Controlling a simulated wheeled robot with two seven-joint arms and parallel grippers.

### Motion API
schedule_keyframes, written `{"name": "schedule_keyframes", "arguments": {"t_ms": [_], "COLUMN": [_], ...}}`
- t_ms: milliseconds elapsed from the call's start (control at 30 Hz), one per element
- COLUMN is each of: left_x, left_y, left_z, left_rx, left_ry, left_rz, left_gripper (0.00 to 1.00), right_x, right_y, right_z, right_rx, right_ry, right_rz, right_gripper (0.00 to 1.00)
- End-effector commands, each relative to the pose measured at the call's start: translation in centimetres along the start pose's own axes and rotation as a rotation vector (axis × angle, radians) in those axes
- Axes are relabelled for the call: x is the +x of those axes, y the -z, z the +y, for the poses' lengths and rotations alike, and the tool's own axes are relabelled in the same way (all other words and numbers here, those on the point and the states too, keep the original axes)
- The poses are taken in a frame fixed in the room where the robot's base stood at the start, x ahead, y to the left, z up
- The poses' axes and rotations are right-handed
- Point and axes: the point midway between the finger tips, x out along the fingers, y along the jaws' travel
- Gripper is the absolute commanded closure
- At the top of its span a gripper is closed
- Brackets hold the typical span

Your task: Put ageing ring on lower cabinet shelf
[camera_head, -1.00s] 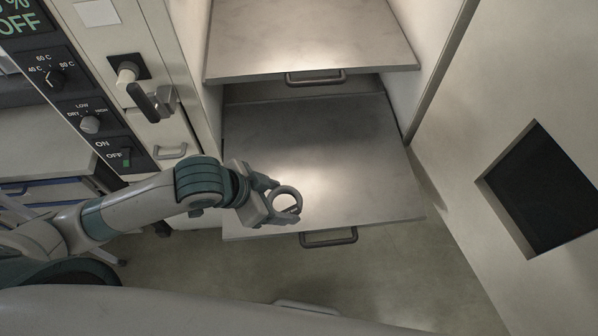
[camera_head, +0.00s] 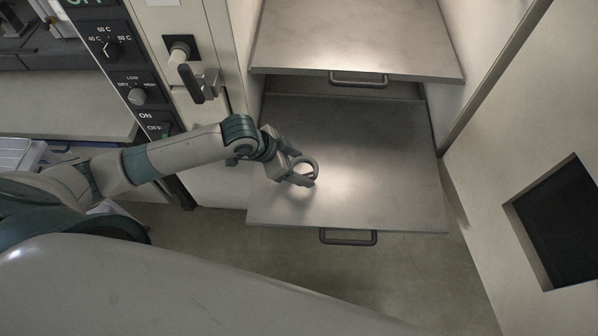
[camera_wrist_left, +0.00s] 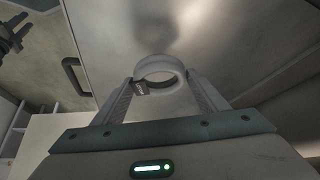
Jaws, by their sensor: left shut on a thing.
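The ageing ring (camera_head: 314,163) is a grey ring held at the tip of my left gripper (camera_head: 303,176), above the left part of the lower cabinet shelf (camera_head: 385,180). In the left wrist view the ring (camera_wrist_left: 160,66) sits between the two fingers of my left gripper (camera_wrist_left: 160,92), with a small dark tag on its lower left side. The lower shelf (camera_wrist_left: 110,50) fills much of that view behind it. I cannot tell the exact gap between ring and shelf. My right gripper is not in view.
An upper shelf (camera_head: 355,40) with a handle overhangs the back of the lower shelf. A control panel (camera_head: 125,70) and a latch handle (camera_head: 200,82) stand at the left. The open cabinet door (camera_head: 520,150) with a dark window is at the right. The lower shelf's middle and right are clear.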

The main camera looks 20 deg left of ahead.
Motion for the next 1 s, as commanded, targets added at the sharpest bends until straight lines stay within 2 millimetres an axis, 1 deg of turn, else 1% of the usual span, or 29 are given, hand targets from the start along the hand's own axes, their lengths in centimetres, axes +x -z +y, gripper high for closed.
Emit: {"name": "schedule_keyframes", "arguments": {"t_ms": [233, 500, 567, 967, 1000], "left_x": [0.3, 2.8, 3.2, 3.5, 3.5], "left_y": [-0.2, -1.9, -2.1, -2.3, -2.3], "left_z": [0.0, 0.0, 0.0, 0.0, 0.0], "left_rx": [-0.001, -0.001, 0.000, 0.001, 0.001], "left_ry": [0.000, 0.000, 0.001, 0.001, 0.001], "left_rz": [-0.001, -0.002, -0.001, -0.001, -0.001], "left_gripper": [0.58, 0.58, 0.58, 0.58, 0.26], "right_x": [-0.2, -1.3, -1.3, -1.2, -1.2], "right_y": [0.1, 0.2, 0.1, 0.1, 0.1], "right_z": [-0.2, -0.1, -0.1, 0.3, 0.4], "right_rx": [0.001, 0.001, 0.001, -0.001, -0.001], "right_ry": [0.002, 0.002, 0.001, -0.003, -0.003], "right_rz": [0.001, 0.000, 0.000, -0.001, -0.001], "right_gripper": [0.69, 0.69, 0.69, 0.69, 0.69]}}
